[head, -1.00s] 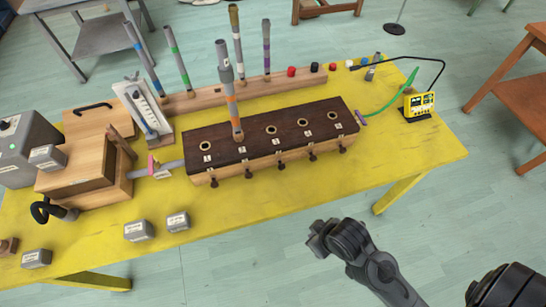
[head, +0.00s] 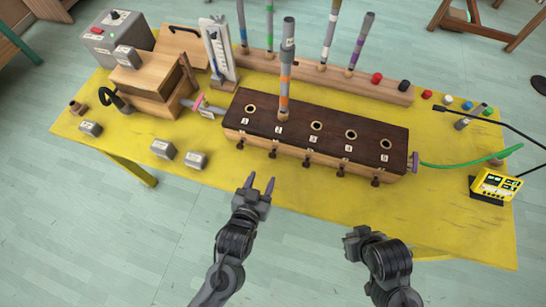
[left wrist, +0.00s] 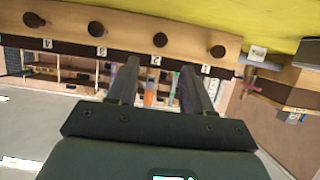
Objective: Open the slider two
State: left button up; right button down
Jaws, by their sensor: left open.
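The long wooden box (head: 320,135) with a dark top stands on the yellow table. Its front carries a row of dark knobs. The knob of slider two (head: 272,154) is second from the left; in the left wrist view this knob (left wrist: 160,40) lies above the label 2, the picture being upside down. A banded grey tube (head: 285,85) stands upright in hole two. My left gripper (head: 258,185) is open in front of the box, apart from the knob. In the left wrist view its fingertips (left wrist: 160,70) straddle label 2. My right gripper (head: 355,238) is by the table's front edge, its jaws unclear.
Several small grey blocks (head: 163,149) lie at the front left. A bellows-like wooden box (head: 150,82) stands at the box's left end. A green hose (head: 455,164) leads right towards a yellow meter (head: 495,184). A tube rack (head: 330,75) stands behind. The table between gripper and box is clear.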

aim_at(272, 157)
pick_arm(q)
jog(key=b+x, duration=0.2)
jog(key=x, duration=0.6)
jog(key=shift+w+f, duration=0.1)
jog(key=shift+w, duration=0.2)
jog(key=shift+b+x, duration=0.3)
jog(key=shift+x, duration=0.5)
jog(key=shift+d, duration=0.1)
jog(key=shift+c, duration=0.3)
grip_shut()
